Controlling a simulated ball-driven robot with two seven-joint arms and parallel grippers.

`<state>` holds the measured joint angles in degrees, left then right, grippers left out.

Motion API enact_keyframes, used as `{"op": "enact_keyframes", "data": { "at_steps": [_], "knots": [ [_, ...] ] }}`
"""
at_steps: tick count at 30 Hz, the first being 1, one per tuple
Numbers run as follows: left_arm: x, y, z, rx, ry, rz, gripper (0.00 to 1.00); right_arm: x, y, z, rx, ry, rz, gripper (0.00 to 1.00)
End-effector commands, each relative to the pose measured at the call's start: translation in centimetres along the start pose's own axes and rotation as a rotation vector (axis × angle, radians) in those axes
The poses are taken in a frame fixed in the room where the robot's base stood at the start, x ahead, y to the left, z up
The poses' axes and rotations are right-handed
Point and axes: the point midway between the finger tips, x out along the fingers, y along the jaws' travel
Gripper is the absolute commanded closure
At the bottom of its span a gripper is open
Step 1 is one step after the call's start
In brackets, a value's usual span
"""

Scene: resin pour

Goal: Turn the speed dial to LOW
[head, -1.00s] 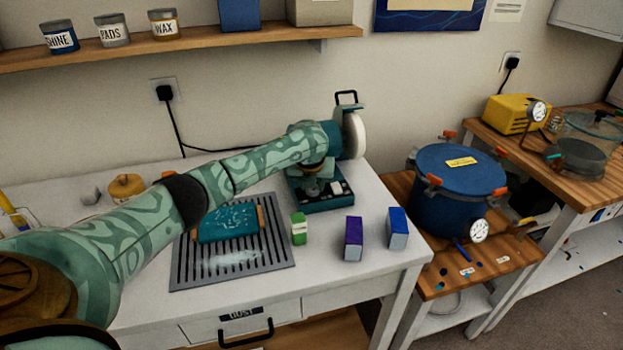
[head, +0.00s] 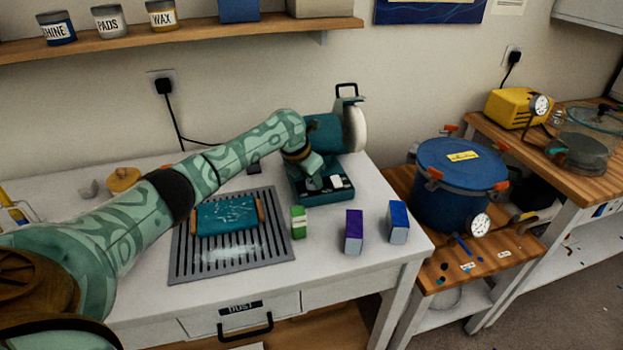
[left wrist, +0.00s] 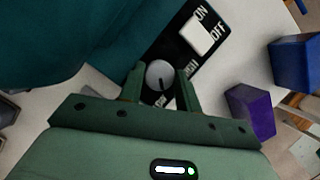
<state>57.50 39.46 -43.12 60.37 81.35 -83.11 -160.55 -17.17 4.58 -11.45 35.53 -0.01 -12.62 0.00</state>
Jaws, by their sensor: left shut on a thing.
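The teal polishing machine (head: 325,135) with a white wheel (head: 354,128) stands at the back right of the white bench. Its black front panel carries a round grey speed dial (left wrist: 159,73) and a white ON/OFF switch (left wrist: 197,35). My left gripper (left wrist: 160,88) is shut on the dial, one finger on each side. The dial's dark pointer line faces the lower label, which is partly hidden by the fingers; a HIGH label is partly covered at right. In the head view my left gripper (head: 313,182) hides the dial. My right gripper is not in view.
A purple box (head: 353,232), a blue box (head: 397,222) and a green box (head: 298,222) stand in front of the machine. A teal roll (head: 227,215) lies on a grey slotted grate (head: 195,272). A blue pressure pot (head: 455,195) stands at right.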

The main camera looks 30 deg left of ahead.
Motion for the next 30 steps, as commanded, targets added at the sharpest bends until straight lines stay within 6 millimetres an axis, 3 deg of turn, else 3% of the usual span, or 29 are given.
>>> {"op": "enact_keyframes", "data": {
  "at_steps": [16, 17, 18, 26, 30],
  "knots": [
    [0.3, -0.1, -0.3, 0.025, 0.009, -0.009, 0.89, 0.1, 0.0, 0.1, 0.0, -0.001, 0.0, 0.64],
    [0.3, -0.1, -0.3, 0.025, 0.009, -0.009, 0.58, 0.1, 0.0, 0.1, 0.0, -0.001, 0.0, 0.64],
    [0.3, -0.1, -0.3, 0.024, 0.009, -0.009, 0.47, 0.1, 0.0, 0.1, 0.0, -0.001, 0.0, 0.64],
    [0.1, 0.0, -0.1, 0.023, 0.004, -0.008, 0.45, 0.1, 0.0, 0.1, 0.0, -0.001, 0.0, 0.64],
    [-1.0, 0.1, 0.0, 0.022, 0.002, -0.007, 0.45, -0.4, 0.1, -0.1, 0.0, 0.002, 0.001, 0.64]
  ]
}}
